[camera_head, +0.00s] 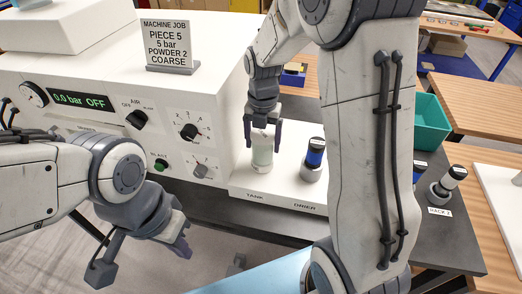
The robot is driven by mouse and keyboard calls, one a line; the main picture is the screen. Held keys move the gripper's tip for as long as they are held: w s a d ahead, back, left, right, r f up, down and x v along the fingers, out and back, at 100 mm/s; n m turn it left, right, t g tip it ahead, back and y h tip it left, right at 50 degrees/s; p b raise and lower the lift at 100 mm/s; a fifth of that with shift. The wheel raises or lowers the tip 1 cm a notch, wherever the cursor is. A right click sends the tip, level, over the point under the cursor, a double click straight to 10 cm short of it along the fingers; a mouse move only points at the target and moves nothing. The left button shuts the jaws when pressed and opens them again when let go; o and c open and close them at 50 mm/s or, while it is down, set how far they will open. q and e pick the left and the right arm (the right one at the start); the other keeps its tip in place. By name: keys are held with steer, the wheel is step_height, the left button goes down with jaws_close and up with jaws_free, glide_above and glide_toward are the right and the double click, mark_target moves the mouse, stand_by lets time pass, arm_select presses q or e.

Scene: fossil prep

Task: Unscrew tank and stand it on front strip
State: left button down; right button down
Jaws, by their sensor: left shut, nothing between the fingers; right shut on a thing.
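My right gripper (263,143) comes down from above and is shut on the tank, one finger on each side. Whether its thread is still engaged cannot be seen. My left gripper (183,247) is shut and empty, low in front of the machine and well left of the tank. A dark grey strip (215,197) runs along the front below the ledge; my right arm hides part of it.
A blue drier (314,158) with a black top stands close right of the tank. The white machine (110,60) carries knobs, a display reading 0.0 bar OFF and a job sign (168,42). At right are a black-and-white bottle (450,181) and a green bin (428,122).

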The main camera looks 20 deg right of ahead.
mark_target(263, 133)
steer(key=shift+n, duration=0.5)
jaws_free()
steer(key=shift+r, duration=0.1)
step_height(263, 133, up, 4)
steer(key=p, duration=0.3)
steer(key=shift+f, duration=0.35)
